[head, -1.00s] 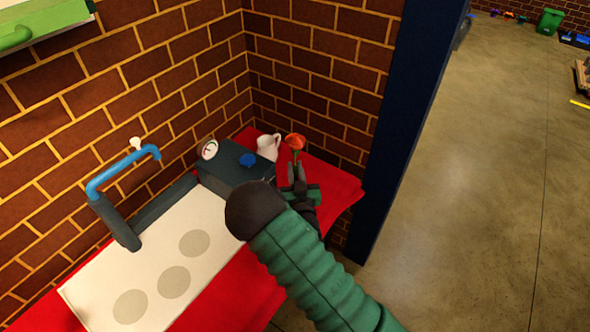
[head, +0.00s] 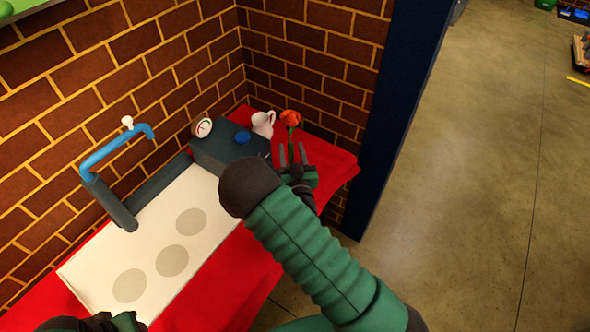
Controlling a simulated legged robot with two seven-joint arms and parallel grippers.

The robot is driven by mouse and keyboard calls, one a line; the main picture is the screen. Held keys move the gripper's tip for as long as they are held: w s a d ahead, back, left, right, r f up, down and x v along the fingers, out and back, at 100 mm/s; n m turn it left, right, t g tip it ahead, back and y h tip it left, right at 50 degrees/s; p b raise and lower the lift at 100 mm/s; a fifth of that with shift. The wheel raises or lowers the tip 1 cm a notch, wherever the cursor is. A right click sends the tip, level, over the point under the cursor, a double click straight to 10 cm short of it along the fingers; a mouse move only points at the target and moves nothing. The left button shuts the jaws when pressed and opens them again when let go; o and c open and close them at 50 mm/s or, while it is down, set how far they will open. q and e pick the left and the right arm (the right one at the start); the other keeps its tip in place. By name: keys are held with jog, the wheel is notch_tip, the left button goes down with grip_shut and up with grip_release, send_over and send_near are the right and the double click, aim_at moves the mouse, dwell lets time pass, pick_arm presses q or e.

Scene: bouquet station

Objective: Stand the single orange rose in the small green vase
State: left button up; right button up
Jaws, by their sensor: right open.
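The orange rose (head: 290,118) stands upright at the far right end of the red-covered table, bloom up. Its green stem runs down toward the space between the fingers of my right gripper (head: 292,151). That gripper is open, with one finger to each side of the stem. The lower stem and whatever holds it are hidden behind the gripper and wrist. I cannot make out the small green vase. My left gripper is not in view; only a dark and green part of my left arm shows at the bottom left edge.
A white pitcher (head: 263,123) stands left of the rose. Beside it is a dark box (head: 222,148) with a blue knob (head: 243,137) and a round gauge (head: 202,127). A blue pipe (head: 112,148) and a white board (head: 130,255) with grey circles lie left. A brick wall closes the back.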

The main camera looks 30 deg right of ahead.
jog(key=p+v, duration=0.4)
jog(key=v, duration=1.1)
jog(key=w+a+f+g+y, duration=0.1)
jog(key=a+f+g+y, duration=0.4)
jog(key=a+g, duration=0.25)
jog(key=s+a+r+n+g+y, duration=0.2)
jog(key=s+r+n+g, duration=0.3)
jog(key=s, duration=0.5)
notch_tip(320, 180, up, 2)
jog(key=shift+r+g+y+b, duration=0.1)
jog(key=shift+g+y+b, duration=0.25)
jog(key=shift+g, duration=0.2)
jog(key=shift+s, duration=0.15)
